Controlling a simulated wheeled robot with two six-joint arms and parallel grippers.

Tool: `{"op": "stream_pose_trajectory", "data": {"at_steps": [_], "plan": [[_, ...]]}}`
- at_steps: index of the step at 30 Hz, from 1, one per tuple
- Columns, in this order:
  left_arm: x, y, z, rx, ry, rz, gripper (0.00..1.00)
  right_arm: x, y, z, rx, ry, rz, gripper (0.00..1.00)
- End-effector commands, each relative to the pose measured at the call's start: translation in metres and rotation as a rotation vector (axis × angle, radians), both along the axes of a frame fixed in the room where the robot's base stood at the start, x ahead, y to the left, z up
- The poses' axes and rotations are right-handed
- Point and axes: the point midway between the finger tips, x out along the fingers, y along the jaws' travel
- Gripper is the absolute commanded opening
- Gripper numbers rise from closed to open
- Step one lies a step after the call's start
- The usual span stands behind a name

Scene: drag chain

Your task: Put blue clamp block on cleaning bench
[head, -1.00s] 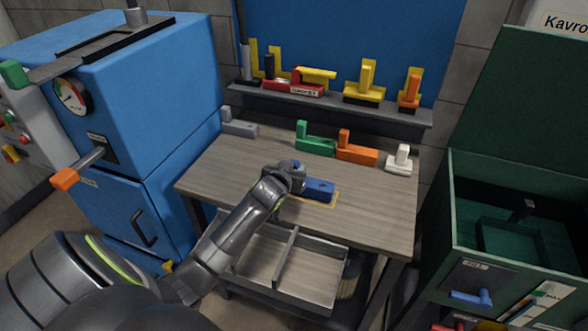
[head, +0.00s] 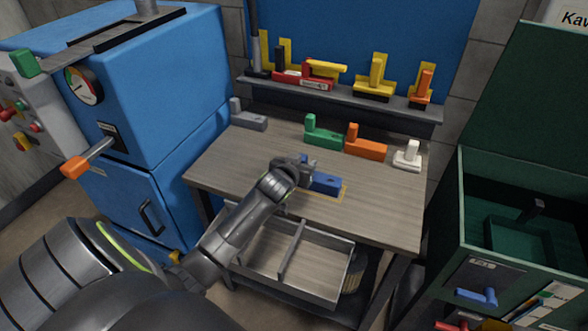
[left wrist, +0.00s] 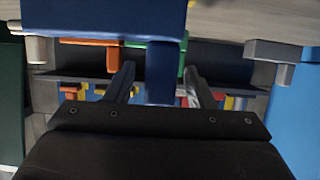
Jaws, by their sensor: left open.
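The blue clamp block (head: 324,182) lies on the wood-topped bench (head: 375,209), on or beside a yellow outlined patch; its upright post stands at its left end. My left gripper (head: 303,167) is at that post. In the left wrist view the block's blue body (left wrist: 95,18) fills the top edge. Its post (left wrist: 163,75) shows between the two spread fingers of my left gripper (left wrist: 158,85), with gaps on both sides. The fingers are open. My right gripper is not in view.
Grey (head: 248,121), green (head: 323,132), orange (head: 366,142) and white (head: 408,156) blocks line the bench's back. A shelf (head: 345,95) with yellow and red pieces is behind. A blue machine (head: 165,90) stands left, a green cabinet (head: 520,160) right. The bench's front right is clear.

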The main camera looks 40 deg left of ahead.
Motion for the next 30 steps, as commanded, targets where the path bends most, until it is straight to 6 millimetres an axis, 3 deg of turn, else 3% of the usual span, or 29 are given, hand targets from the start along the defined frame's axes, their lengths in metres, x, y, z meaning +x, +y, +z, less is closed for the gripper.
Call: {"op": "stream_pose_trajectory", "data": {"at_steps": [18,24,30], "plan": [[-0.084,-0.020,0.034,0.000,0.001,0.001,0.49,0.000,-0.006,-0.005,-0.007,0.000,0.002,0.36],[-0.100,-0.023,0.041,0.000,0.002,0.002,0.49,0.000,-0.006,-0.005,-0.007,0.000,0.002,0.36],[-0.104,-0.024,0.044,0.001,0.001,0.002,0.49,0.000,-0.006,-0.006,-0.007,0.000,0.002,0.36]]}}
